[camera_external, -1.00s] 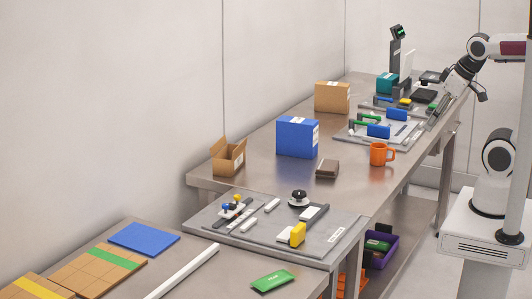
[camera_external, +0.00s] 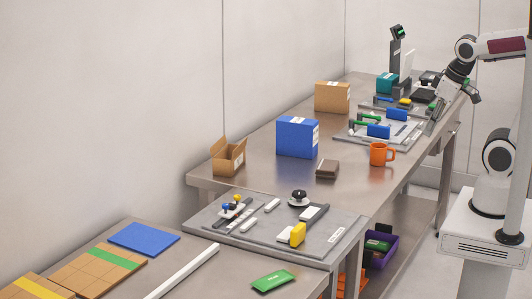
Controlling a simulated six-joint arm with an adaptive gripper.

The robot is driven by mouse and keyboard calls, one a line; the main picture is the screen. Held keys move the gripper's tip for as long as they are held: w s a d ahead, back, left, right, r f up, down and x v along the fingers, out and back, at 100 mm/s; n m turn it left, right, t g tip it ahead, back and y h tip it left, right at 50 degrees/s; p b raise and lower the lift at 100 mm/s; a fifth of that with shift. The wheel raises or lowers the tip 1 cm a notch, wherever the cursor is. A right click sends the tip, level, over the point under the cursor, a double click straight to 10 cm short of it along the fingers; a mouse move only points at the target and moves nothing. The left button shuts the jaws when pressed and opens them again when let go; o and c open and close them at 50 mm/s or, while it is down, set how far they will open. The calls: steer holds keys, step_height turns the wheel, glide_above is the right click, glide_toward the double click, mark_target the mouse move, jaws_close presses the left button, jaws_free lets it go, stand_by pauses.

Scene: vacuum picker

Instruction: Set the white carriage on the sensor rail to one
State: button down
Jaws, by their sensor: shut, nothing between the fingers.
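My gripper (camera_external: 434,122) points down at the right end of the far grey panel (camera_external: 352,137). It is shut with nothing in it, its tips low over or beside the panel's right edge; I cannot tell if they touch anything. The panel carries two blue blocks (camera_external: 378,131) and a green-topped handle (camera_external: 364,118). The white carriage and sensor rail cannot be made out for sure; that end of the panel is small and partly behind my gripper.
An orange mug (camera_external: 378,154) stands in front of the far panel. A nearer panel (camera_external: 312,244) holds a yellow block (camera_external: 298,234) and a black knob (camera_external: 299,196).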

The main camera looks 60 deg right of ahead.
steer(key=w+d+r+n+t+h, duration=0.1)
steer(key=w+r+n+h, duration=0.1)
steer(key=w, duration=1.3)
steer(key=w+d+r+n+t+h, duration=0.1)
steer(key=w+r+n+t, duration=0.1)
steer(key=w, duration=1.3)
steer(key=w+a+r+n+t+y, duration=0.1)
steer(key=w+a+t, duration=0.15)
steer(key=w, duration=0.45)
steer(key=w+a+r+n+t+y, duration=0.15)
steer(key=w+a, duration=0.25)
steer(key=w, duration=0.4)
steer(key=w+a+r+n+t, duration=0.1)
steer(key=w+a, duration=0.2)
steer(key=w, duration=0.4)
steer(key=w+a+n+y, duration=0.4)
steer(key=w+a, duration=0.4)
steer(key=a, duration=0.2)
steer(key=a+f+n+g+y, duration=0.2)
steer(key=a+f+n+y, duration=0.3)
steer(key=a, duration=0.6)
steer(key=s+a+f+n+g, duration=0.25)
steer(key=s+f+g, duration=0.2)
steer(key=f, duration=0.45)
steer(key=s+d+f+m+g+h, duration=0.3)
steer(key=s+d+m+g+h, duration=0.1)
steer(key=s+d, duration=0.3)
steer(key=shift+s+d+m+g+h, duration=0.2)
steer(key=shift+d+m+g+h, duration=0.2)
steer(key=shift+h, duration=0.15)
